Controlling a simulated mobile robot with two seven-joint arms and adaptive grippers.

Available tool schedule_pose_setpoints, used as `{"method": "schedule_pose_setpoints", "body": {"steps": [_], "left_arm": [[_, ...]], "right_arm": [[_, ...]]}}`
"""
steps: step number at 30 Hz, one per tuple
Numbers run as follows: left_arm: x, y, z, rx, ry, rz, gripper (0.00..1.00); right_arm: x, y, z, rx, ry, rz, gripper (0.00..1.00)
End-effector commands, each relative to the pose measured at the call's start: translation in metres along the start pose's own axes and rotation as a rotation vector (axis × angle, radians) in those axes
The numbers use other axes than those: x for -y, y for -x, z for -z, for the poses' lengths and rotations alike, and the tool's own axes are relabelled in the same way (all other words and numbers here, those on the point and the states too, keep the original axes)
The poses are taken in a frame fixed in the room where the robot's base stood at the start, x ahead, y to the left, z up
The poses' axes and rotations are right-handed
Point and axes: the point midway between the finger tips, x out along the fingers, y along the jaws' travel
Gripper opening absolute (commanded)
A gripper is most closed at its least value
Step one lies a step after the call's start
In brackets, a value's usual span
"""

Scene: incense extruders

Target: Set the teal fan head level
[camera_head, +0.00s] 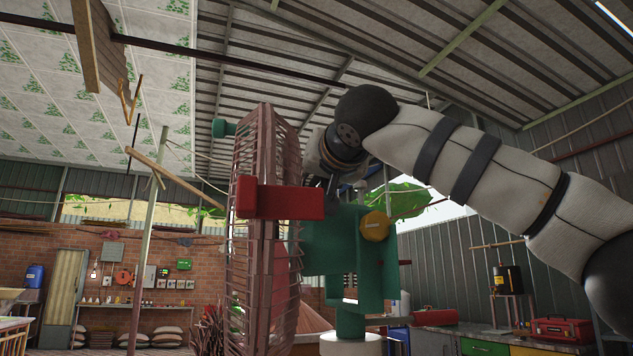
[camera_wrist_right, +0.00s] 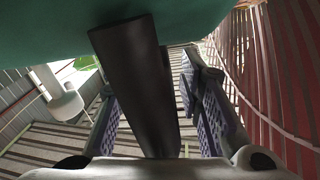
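The teal fan head (camera_head: 335,240) stands in the middle of the head view, on a teal neck (camera_head: 350,322). Its red-brown cage (camera_head: 262,250) is seen edge-on and looks close to upright; I cannot tell whether it is exactly level. A yellow knob (camera_head: 375,226) sits on the housing's side. My right gripper (camera_head: 333,188) comes down from above behind the cage, its tips partly hidden. In the right wrist view the gripper (camera_wrist_right: 148,85) is open, its fingers on either side of a dark bar (camera_wrist_right: 135,80) below the teal surface (camera_wrist_right: 190,20), with visible gaps. My left gripper is out of view.
The cage (camera_wrist_right: 285,85) stands close beside the right finger in the wrist view. A workbench with a red toolbox (camera_head: 561,330) is at the right. A thin pole (camera_head: 146,235) stands left.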

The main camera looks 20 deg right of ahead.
Motion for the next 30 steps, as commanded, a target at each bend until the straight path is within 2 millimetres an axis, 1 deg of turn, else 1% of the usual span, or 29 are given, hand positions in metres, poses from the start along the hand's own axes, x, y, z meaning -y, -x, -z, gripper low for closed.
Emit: {"method": "schedule_pose_setpoints", "body": {"steps": [2,5,12,16,18,21,30], "left_arm": [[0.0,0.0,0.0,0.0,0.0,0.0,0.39],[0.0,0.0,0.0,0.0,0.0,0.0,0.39],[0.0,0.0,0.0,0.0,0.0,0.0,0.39],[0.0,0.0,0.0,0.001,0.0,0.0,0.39],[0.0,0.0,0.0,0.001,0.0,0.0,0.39],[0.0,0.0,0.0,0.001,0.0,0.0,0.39],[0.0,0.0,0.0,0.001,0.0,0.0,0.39]], "right_arm": [[0.0,0.002,0.0,0.0,0.001,0.001,0.33],[0.0,0.018,0.001,-0.002,0.001,0.003,0.33],[0.0,0.083,0.002,-0.004,0.001,0.001,0.33],[-0.001,0.107,0.001,-0.002,-0.001,0.0,0.33],[0.0,0.115,0.0,-0.001,-0.001,0.0,0.33],[-0.001,0.12,0.0,0.0,0.0,-0.001,0.33],[-0.001,0.12,0.0,0.0,0.0,-0.001,0.33]]}}
